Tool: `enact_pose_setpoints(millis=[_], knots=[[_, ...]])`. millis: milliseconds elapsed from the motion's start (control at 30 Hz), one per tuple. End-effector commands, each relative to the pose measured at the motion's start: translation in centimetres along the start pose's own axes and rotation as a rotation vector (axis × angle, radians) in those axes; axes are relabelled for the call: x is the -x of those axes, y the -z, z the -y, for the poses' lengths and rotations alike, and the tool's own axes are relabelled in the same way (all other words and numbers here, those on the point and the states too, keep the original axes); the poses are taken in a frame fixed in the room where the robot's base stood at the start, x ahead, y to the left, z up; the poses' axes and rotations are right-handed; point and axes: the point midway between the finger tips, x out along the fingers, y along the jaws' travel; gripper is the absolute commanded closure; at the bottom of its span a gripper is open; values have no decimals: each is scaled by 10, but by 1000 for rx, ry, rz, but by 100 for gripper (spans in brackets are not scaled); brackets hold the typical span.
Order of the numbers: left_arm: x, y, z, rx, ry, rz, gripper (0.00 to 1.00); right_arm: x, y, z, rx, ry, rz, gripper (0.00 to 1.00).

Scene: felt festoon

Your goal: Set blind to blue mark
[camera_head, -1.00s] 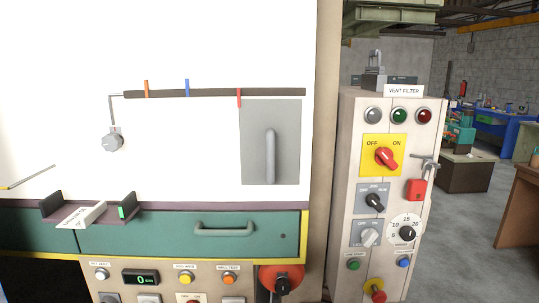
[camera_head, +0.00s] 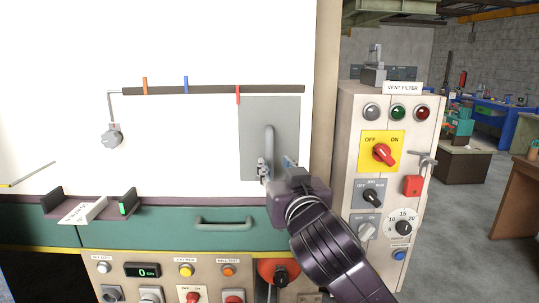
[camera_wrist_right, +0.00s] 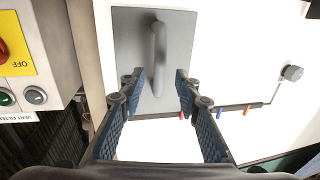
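The blind is a grey panel (camera_head: 286,120) with an upright grey handle (camera_head: 269,138), on a white wall below a dark rail (camera_head: 215,90). The rail has an orange mark (camera_head: 145,85) at left, the blue mark (camera_head: 186,84) right of it, and a red marker (camera_head: 238,94) at the panel's left edge. My right gripper (camera_head: 276,166) is open at the handle's lower end. In the right wrist view the handle (camera_wrist_right: 159,55) lies between the open fingers (camera_wrist_right: 158,80), with gaps on both sides; contact is not seen. My left gripper is not in view.
A VENT FILTER cabinet (camera_head: 347,130) with switches stands to the right. Below the panel are a green drawer front (camera_head: 165,235), a small dark tray (camera_head: 90,204) and a row of buttons.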

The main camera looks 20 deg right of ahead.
Motion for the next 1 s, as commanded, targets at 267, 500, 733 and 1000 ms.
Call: enact_pose_setpoints(millis=[267,500,733,1000], knots=[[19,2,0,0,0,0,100,-46,1,-1,3,-2,4,70],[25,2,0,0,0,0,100,-66,0,-1,2,-1,3,70],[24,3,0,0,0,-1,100,-68,-2,0,1,0,2,70],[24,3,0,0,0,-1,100,-68,-2,0,1,0,2,93]])
